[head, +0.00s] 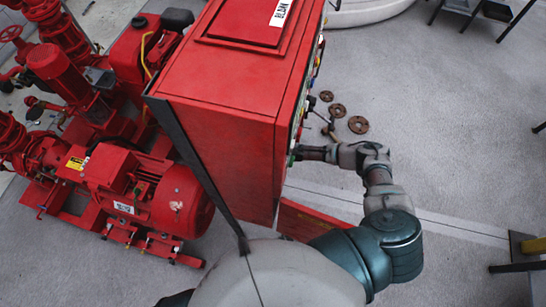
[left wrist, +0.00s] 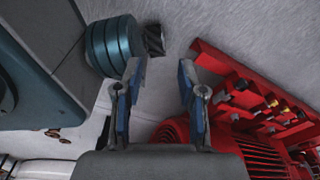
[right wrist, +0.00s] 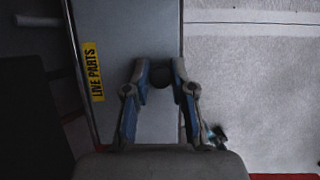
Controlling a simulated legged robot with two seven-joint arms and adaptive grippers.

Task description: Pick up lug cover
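No part can be identified for certain as the lug cover. In the right wrist view a small dark rounded piece (right wrist: 160,77) fills the gap between the fingertips of my right gripper (right wrist: 160,70), in front of a grey panel (right wrist: 157,20). I cannot tell whether the fingers press on it or it lies beyond them. In the head view my right gripper (head: 312,153) is dark and small at the front side of the red cabinet (head: 225,120). My left gripper (left wrist: 162,68) has its fingers apart with nothing between them; in the head view it is hidden.
A red motor (head: 150,190) and pumps stand left of the cabinet. Several brown round discs, one of them here (head: 358,124), lie on the floor. The floor at right is mostly clear.

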